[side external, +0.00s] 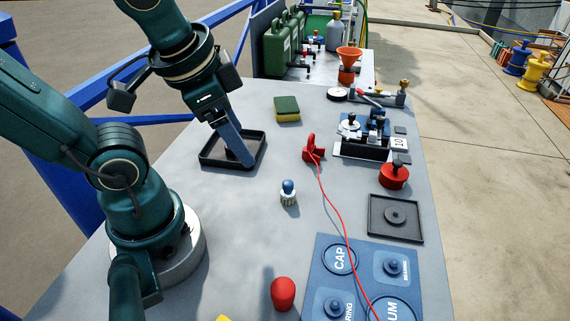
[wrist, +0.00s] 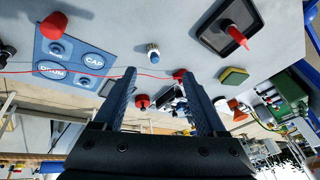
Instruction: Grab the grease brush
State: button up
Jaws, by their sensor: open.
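A small upright piece with a blue knob and a pale ribbed lower part (side external: 288,192) stands on the grey table; it looks like the grease brush. It also shows in the wrist view (wrist: 153,52), beyond and above the gap between the fingers. My gripper (side external: 245,160) is open and empty, pointing down over the left black tray (side external: 206,160), left of and behind the brush. In the wrist view my gripper (wrist: 161,80) has its fingers wide apart, with nothing between them. A red pointed part (wrist: 236,35) shows inside that tray; the side view hides it.
A red hooked plug (side external: 313,150) with a red cable lies right of the brush. A sponge (side external: 287,109), red cap (side external: 283,294), blue mat (side external: 318,262), second tray (side external: 375,228) and red canister (side external: 394,176) surround it. Bare table lies between tray and brush.

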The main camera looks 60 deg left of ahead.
jog(key=w+a+m+g+y, duration=0.1)
jog(key=m+g, duration=0.1)
jog(key=m, duration=0.1)
jog(key=m+g+y, duration=0.2)
jog(key=m+y, duration=0.5)
jog(key=m, duration=0.2)
send_over(290, 199)
jog(key=s, duration=0.1)
notch_tip(290, 199, down, 5)
jog(key=d+f+m, duration=0.1)
jog(key=d+f+m+t+y, duration=0.1)
jog(key=f, duration=0.1)
jog(key=w+d+f+m+y, duration=0.1)
jog(key=f, duration=0.1)
jog(key=shift+w+d+m+t, duration=0.1)
jog(key=shift+m+t, duration=0.3)
jog(key=f+m, duration=0.1)
jog(key=s+d+f+m+t+y, duration=0.1)
jog(key=f, duration=0.1)
jog(key=d+f, duration=0.1)
jog(key=shift+s+f+m, duration=0.2)
jog(key=shift+s+m, duration=0.05)
jog(key=shift+m, duration=0.15)
jog(key=shift+s+f+t+y, duration=0.2)
jog(key=shift+f+t+y, duration=0.1)
jog(key=shift+t, duration=0.1)
jog(key=shift+f+m, duration=0.1)
jog(key=shift+m, duration=0.2)
jog(key=shift+x, duration=2.3)
